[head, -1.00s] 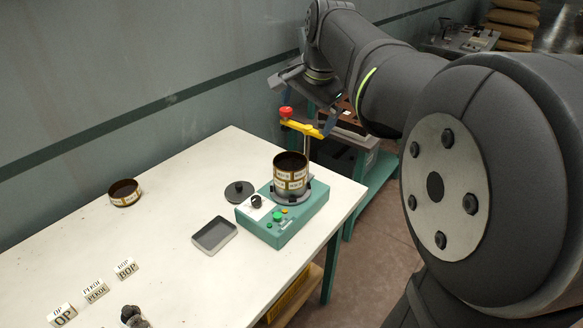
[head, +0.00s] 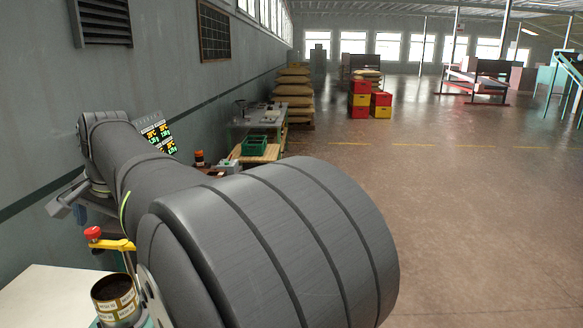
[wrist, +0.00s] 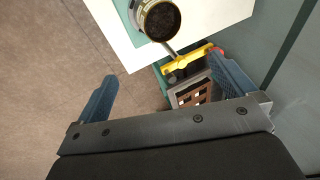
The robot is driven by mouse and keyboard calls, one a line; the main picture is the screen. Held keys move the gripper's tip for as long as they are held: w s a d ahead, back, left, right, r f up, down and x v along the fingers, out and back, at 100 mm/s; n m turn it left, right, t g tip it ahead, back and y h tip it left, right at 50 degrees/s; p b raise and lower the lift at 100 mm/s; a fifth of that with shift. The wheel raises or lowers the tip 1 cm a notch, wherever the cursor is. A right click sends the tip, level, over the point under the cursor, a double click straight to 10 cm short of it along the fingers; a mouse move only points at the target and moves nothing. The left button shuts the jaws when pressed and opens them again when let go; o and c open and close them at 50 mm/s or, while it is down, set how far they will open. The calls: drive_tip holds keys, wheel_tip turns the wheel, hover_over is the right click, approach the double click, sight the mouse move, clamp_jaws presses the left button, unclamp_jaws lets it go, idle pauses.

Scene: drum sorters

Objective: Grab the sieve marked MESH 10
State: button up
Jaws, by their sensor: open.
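A stack of brass-coloured sieves with pale labels (head: 117,303) stands upright at the lower left of the head view, filled with dark material. It shows from above at the top of the wrist view (wrist: 160,20). The label text is too small to read, so I cannot tell which sieve is MESH 10.
A yellow clamp arm (head: 112,244) with a red knob (head: 92,232) stands beside the stack; the clamp also shows near the right finger (wrist: 188,62). The white table (head: 35,295) is mostly out of view. A brown slotted rack (wrist: 190,95) lies below the clamp. Open floor spreads right.

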drive_tip(key=shift+f, duration=0.15)
drive_tip(key=s+f+t+h, duration=0.4)
drive_tip(key=f+h, duration=0.1)
drive_tip(key=f, duration=0.6)
drive_tip(key=s+a+f+n+t+y, duration=0.2)
drive_tip(key=s+a+f+t+y, duration=0.15)
drive_tip(key=s+a+t, duration=0.35)
approach(122, 279)
drive_tip(key=shift+w+a+h, duration=0.1)
drive_tip(key=shift+a+h, duration=0.15)
drive_tip(key=shift+a, duration=0.1)
drive_tip(key=x, duration=0.5)
drive_tip(key=shift+d+f, duration=0.15)
drive_tip(key=shift+f, duration=0.05)
drive_tip(key=shift+c, duration=0.2)
drive_tip(key=c, duration=0.8)
drive_tip(key=shift+r, duration=0.15)
drive_tip(key=shift+c, duration=0.2)
